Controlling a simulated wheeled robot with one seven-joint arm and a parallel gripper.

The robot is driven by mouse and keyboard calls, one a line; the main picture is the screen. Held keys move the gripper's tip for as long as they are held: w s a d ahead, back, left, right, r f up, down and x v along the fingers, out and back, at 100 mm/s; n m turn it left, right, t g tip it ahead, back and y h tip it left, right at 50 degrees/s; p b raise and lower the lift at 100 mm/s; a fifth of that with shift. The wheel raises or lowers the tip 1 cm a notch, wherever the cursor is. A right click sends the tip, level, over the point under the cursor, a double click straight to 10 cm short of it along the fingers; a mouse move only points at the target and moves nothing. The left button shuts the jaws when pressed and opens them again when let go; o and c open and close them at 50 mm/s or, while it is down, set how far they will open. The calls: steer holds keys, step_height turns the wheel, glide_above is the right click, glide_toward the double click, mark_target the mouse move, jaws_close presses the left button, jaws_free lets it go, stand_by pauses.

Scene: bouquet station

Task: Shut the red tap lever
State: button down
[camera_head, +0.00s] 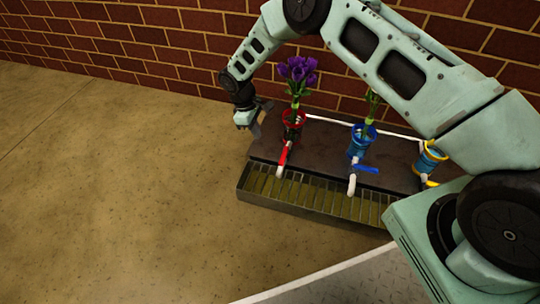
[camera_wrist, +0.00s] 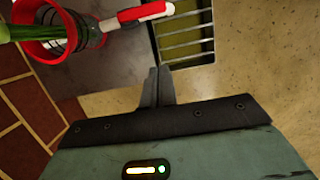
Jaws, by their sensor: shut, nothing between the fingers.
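The red tap lever (camera_head: 283,153) lies along its pipe, in line with the white spout, below the red-rimmed vase (camera_head: 293,118). In the wrist view the lever (camera_wrist: 146,11) shows at the top, beside the red vase rim (camera_wrist: 73,38). My gripper (camera_head: 258,129) is to the left of the red vase and lever, near the left edge of the dark platform. In the wrist view my gripper (camera_wrist: 157,72) has its fingers together and empty, apart from the lever.
A blue vase (camera_head: 361,138) with a blue lever (camera_head: 366,169) set crosswise stands to the right, then a yellow vase (camera_head: 430,158), partly hidden by my arm. A slatted drain tray (camera_head: 262,206) runs along the front. A brick wall (camera_head: 150,40) stands behind. The floor at left is clear.

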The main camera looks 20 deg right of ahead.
mark_target(284, 157)
steer(key=shift+w+f, duration=0.1)
steer(key=shift+f, duration=0.05)
steer(key=b+x, duration=0.5)
steer(key=x, duration=0.6)
steer(key=shift+b, duration=0.35)
steer(key=s+d, duration=0.1)
steer(key=d+b, duration=0.1)
steer(key=shift+s+d+r, duration=0.25)
steer(key=shift+s+r, duration=0.15)
steer(key=shift+s+d+r, duration=0.15)
steer(key=shift+s+d, duration=0.15)
steer(key=shift+d, duration=0.05)
